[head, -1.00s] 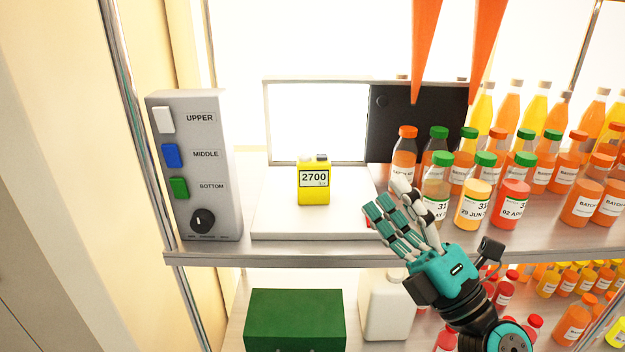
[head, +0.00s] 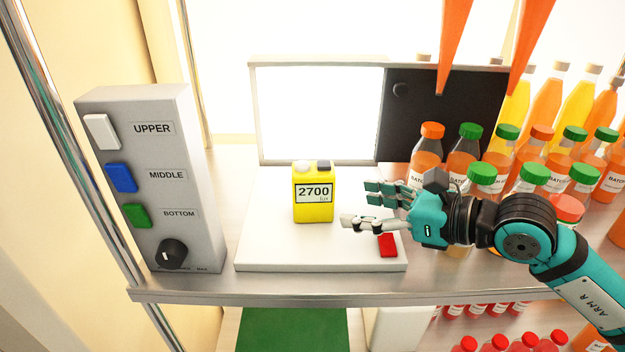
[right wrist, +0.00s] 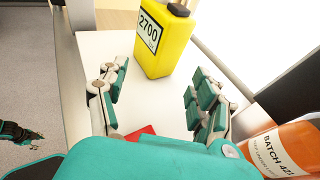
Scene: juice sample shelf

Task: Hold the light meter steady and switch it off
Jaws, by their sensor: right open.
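The yellow light meter (head: 314,208) stands upright on a white platform (head: 280,252), its display reading 2700 lux. A pale round part and a dark part sit on its top. My right gripper (head: 358,205) is open and empty just right of the meter, fingers pointing at it and apart from it. In the right wrist view the meter (right wrist: 165,45) shows beyond the gap between the open fingers (right wrist: 158,82). What looks like my left gripper (right wrist: 15,133) shows small at the left edge of that view, away from the meter; its jaw state is unclear.
A grey control box (head: 205,215) with UPPER, MIDDLE and BOTTOM switches and a knob stands left. A red block (head: 388,246) is at the platform's front right. Juice bottles (head: 482,180) crowd the right. A lit panel (head: 318,115) and black panel (head: 440,110) stand behind.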

